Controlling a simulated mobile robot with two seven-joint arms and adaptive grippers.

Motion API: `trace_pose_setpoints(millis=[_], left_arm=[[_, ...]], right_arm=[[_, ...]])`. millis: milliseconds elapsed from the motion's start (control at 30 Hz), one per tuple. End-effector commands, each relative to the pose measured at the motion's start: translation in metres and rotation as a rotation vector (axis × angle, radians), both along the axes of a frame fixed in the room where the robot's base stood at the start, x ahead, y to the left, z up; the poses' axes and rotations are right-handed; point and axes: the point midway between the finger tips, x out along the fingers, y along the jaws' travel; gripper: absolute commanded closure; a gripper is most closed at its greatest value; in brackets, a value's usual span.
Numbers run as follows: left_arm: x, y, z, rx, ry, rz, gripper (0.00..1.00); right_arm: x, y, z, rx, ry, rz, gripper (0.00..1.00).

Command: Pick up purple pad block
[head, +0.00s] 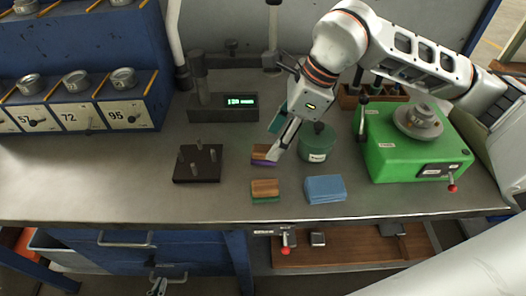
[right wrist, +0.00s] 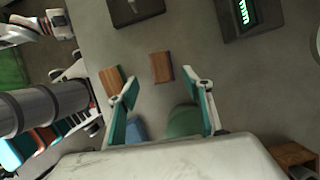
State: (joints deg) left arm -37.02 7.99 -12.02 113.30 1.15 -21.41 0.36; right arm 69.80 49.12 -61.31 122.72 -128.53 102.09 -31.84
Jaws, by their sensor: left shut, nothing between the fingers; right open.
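The purple pad block (head: 260,151) has a brown wooden top and a purple underside and lies on the grey bench. In the right wrist view the block (right wrist: 161,67) shows ahead, between the lines of the two fingers and apart from them. My right gripper (head: 274,142) is open and empty, pointing down over the block; its fingertips partly cover the block's right end in the head view. The open fingers also show in the right wrist view (right wrist: 168,90). My left gripper (head: 157,285) is shut and empty, low at the bottom edge, in front of the blue drawers.
A green pad block (head: 264,188) lies nearer the front edge, beside a blue pad stack (head: 325,189). A green container (head: 316,152) stands close right of my right gripper. A dark peg board (head: 197,170) is at left, a display unit (head: 215,114) behind, a green machine (head: 390,150) at right.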

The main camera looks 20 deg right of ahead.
Motion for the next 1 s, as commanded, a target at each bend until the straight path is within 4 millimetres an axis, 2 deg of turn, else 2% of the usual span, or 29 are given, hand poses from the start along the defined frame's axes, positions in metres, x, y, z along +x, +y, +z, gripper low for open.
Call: trace_pose_setpoints(millis=[367,667,833,1000], left_arm=[[0.000,0.001,-0.001,0.001,0.002,0.000,1.00],[0.000,0.001,0.000,0.002,0.000,0.000,1.00],[0.001,0.001,0.000,0.001,0.000,0.000,1.00],[0.001,0.001,0.000,0.001,0.000,0.000,1.00]], right_arm=[[0.009,0.019,-0.044,0.001,0.004,0.001,0.50],[0.011,0.020,-0.048,0.002,0.002,0.000,0.50],[0.010,0.020,-0.048,0.002,0.002,0.000,0.92],[0.011,0.020,-0.047,0.002,0.002,0.000,0.92]])
